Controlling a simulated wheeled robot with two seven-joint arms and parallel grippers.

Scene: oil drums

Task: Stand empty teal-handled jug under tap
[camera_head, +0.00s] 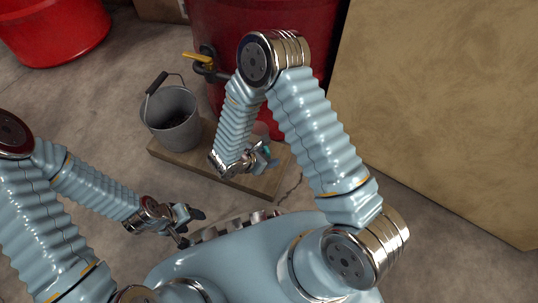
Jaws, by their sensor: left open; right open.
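The tap (210,70), with a yellow lever (197,57), sticks out of the red drum (225,30), up and left of the jug. My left gripper (190,222) is open and empty, low in front of the board. The jug's inside is hidden.
A grey metal bucket (172,120) with a raised handle stands at the board's left end, below and left of the tap. A red tub (55,35) is at the top left. A large tan box (440,110) fills the right side. Bare floor lies left of the board.

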